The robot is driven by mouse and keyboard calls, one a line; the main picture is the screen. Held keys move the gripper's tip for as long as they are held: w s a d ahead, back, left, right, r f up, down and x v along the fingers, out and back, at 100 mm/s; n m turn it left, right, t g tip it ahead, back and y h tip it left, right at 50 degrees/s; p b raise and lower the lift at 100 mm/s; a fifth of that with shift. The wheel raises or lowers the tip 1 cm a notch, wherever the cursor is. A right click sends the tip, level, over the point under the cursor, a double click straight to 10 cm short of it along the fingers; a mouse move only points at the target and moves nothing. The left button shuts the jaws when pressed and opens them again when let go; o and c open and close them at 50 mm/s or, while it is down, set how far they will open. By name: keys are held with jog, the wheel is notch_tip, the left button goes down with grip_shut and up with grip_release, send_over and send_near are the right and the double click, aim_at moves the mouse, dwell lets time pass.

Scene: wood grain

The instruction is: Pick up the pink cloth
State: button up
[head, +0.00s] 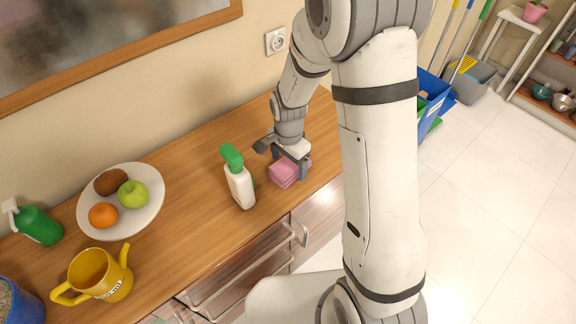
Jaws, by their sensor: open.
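The pink cloth (283,174) lies folded on the wooden counter, near its front edge, right of the white spray bottle. My gripper (289,168) is directly over the cloth, pointing down, with its fingers apart. One finger is at the cloth's far left side and the other at its right side. The gripper covers part of the cloth's top. I cannot tell whether the fingers touch it.
A white spray bottle (240,187) with a green top stands close left of the cloth. A fruit plate (146,222), a yellow watering can (98,277) and a green bottle (40,226) are farther left. A wall with a socket (276,41) runs behind the counter (200,247).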

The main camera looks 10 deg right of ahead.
aim_at(289, 165)
jog(key=shift+f, duration=0.9)
jog(key=shift+c, duration=0.3)
jog(key=c, duration=1)
notch_tip(289, 165, up, 10)
jog(key=shift+r, duration=0.1)
